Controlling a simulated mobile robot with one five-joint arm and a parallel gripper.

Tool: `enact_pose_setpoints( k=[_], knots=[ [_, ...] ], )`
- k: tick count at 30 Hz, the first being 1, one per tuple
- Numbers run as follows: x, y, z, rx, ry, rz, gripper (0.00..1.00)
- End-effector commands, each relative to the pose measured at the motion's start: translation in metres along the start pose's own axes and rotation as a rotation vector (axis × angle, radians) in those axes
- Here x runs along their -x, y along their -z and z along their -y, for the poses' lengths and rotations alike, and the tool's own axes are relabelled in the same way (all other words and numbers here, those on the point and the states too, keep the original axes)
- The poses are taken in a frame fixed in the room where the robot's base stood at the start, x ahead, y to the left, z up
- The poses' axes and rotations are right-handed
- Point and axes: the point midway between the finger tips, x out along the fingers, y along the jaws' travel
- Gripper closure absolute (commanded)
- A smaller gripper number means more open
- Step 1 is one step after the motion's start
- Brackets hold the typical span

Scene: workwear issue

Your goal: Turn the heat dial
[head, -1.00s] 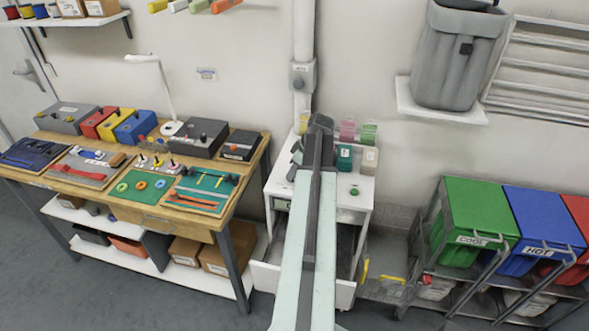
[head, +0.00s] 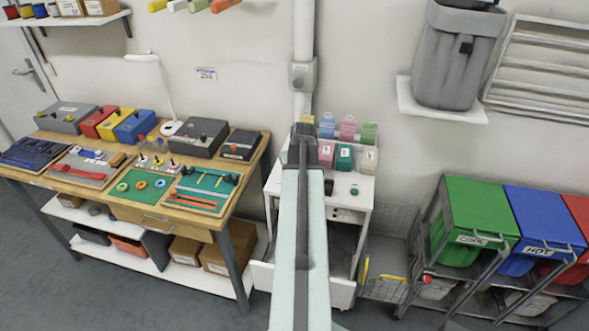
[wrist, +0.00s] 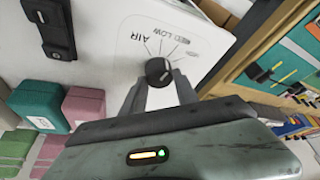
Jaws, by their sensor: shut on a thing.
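The dial (wrist: 158,69) is a small round black knob with a pale mark, on a white panel in the wrist view. Thin lines fan out from it, with words that read AIR, LOW and MED; another word is too blurred to read. My gripper (wrist: 159,86) has its grey fingers on either side of the knob and is shut on it. In the head view my arm covers the left part of the white cabinet (head: 352,212), and neither the dial nor my fingertips can be made out there.
Pink and teal boxes (head: 343,157) stand at the back of the cabinet top, with a green button (head: 354,190) in front. A wooden workbench (head: 150,214) with kits and trays is close on the left. Lidded bins (head: 482,208) stand to the right.

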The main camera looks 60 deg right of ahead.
Motion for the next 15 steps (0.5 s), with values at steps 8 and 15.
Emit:
enact_pose_setpoints(
  k=[8,15],
  knots=[
    [-0.0007,-0.0025,0.0039,-0.052,-0.014,0.008,1.0],
    [-0.0007,-0.0022,0.0046,-0.057,-0.015,0.007,1.0]
  ],
)
